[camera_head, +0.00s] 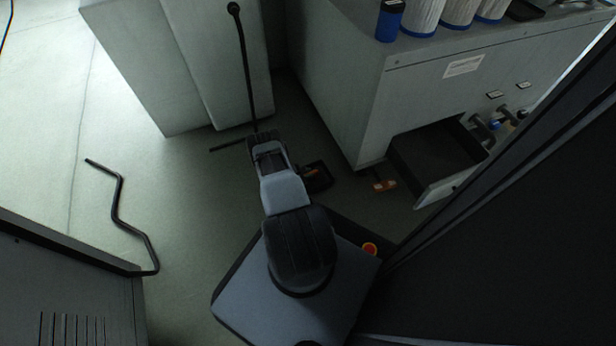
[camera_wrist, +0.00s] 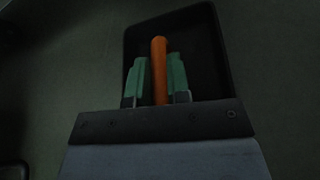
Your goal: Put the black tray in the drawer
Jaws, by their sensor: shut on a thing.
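The black tray (camera_head: 319,184) is low beside my arm in the camera_head view, partly hidden by the arm. An orange piece (camera_head: 311,172) shows at it. In the camera_wrist view the tray (camera_wrist: 205,45) lies beyond my gripper (camera_wrist: 159,78). The green fingers are shut on an upright-looking orange bar (camera_wrist: 159,60) that appears over the tray's inside. I cannot tell whether the bar is fixed to the tray or whether the tray touches the floor. The drawer (camera_head: 430,150) stands open in the grey cabinet at the right, with its dark inside showing.
An orange-and-dark item (camera_head: 384,185) lies on the floor between tray and drawer. The grey cabinet (camera_head: 350,100) holds several white-and-blue containers on top. A bent black rod (camera_head: 120,210) lies on the floor at left. A black pole (camera_head: 245,75) stands behind my arm. Floor at left is mostly clear.

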